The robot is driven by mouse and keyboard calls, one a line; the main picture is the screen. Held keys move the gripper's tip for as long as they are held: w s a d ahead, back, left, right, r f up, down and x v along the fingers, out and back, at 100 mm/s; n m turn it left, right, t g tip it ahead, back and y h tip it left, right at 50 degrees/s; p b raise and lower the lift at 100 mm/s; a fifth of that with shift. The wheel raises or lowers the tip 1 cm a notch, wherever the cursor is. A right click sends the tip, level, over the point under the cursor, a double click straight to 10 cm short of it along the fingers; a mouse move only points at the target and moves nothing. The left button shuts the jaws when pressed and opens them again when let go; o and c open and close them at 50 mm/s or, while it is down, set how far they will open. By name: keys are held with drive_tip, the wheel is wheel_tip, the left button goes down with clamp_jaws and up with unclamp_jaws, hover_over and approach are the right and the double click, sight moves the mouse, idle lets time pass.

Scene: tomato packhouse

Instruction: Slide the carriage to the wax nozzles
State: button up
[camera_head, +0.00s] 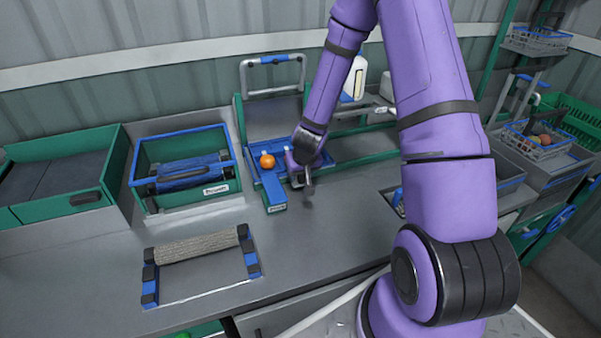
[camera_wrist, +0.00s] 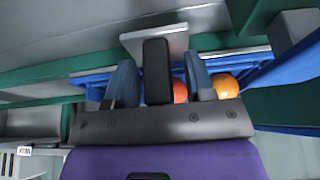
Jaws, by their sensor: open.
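The blue carriage (camera_head: 272,190) sits on the bench at the back, with an orange tomato (camera_head: 266,160) on it. In the wrist view its blue edge (camera_wrist: 292,66) lies beyond my fingers, with a red tomato (camera_wrist: 180,92) and an orange one (camera_wrist: 226,86). My gripper (camera_head: 308,190) is beside the carriage's right part, pointing down, and its wrist hides some of it. In the wrist view my gripper (camera_wrist: 160,75) is open, with a black upright block (camera_wrist: 157,65) between its two fingers; contact cannot be told. I cannot clearly pick out the wax nozzles.
A green bin with a blue rim (camera_head: 183,137) stands to the left. A roller on a blue and black frame (camera_head: 200,247) lies in front. A white bottle (camera_head: 357,78) stands behind my arm. Wire baskets (camera_head: 537,140) are at the right.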

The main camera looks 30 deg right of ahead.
clamp_jaws()
drive_tip(key=shift+d, duration=0.1)
drive_tip(key=s+d, duration=0.1)
drive_tip(key=d, duration=0.7)
drive_tip(key=s+d, duration=0.2)
drive_tip(key=d, duration=0.7)
drive_tip(key=s+d, duration=0.2)
drive_tip(key=d, duration=0.7)
drive_tip(key=shift+s+d, duration=0.15)
drive_tip(key=shift+s, duration=0.05)
unclamp_jaws()
drive_tip(key=shift+r, duration=0.15)
